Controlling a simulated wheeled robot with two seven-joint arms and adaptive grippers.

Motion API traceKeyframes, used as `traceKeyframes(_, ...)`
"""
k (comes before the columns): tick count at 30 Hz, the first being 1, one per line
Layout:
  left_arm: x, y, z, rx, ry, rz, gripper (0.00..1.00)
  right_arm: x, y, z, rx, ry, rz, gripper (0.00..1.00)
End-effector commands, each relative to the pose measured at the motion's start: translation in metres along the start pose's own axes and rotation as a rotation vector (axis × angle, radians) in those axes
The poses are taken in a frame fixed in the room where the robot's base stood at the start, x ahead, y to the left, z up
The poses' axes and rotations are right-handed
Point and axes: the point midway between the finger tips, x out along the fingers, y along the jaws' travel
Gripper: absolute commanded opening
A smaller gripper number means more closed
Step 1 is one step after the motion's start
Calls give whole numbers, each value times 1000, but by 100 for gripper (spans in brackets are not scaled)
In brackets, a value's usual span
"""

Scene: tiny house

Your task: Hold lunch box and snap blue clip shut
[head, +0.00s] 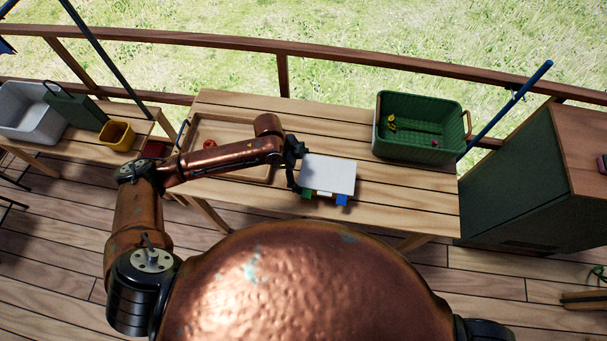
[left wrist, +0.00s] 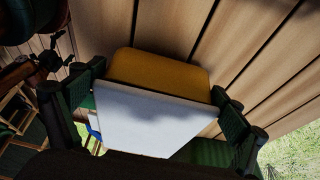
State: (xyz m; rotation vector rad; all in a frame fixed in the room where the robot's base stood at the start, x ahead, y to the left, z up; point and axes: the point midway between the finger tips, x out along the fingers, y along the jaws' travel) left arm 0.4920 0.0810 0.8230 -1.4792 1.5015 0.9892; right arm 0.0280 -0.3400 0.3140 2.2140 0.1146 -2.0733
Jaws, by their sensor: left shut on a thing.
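The lunch box, with a flat white lid (head: 328,173), is at the front edge of the wooden table, right of the table's middle. Its blue clip (head: 342,199) juts from the near side at the right, and a green clip (head: 307,194) from the left. My left gripper (head: 294,166) is shut on the lunch box at its left end. In the left wrist view the white lid (left wrist: 155,118) and a yellow part (left wrist: 160,70) show between the two dark fingers. Whether the clip is latched is too small to tell. My right gripper is not in view.
A wooden tray (head: 232,133) lies on the table (head: 310,118) under my left arm. A green crate (head: 420,150) with small items stands at the right. A side table at the left bears a white bin (head: 28,112) and a yellow bin (head: 117,136). A dark green cabinet (head: 515,180) stands right.

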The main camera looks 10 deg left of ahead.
Motion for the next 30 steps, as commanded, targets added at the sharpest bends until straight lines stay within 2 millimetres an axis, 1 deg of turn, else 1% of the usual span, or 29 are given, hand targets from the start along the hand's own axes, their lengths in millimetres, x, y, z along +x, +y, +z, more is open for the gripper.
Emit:
traceKeyframes(7,5,-8,3,1,2,-2,53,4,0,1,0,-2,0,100)
traceKeyframes(30,9,-8,5,1,2,-1,53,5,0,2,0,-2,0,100)
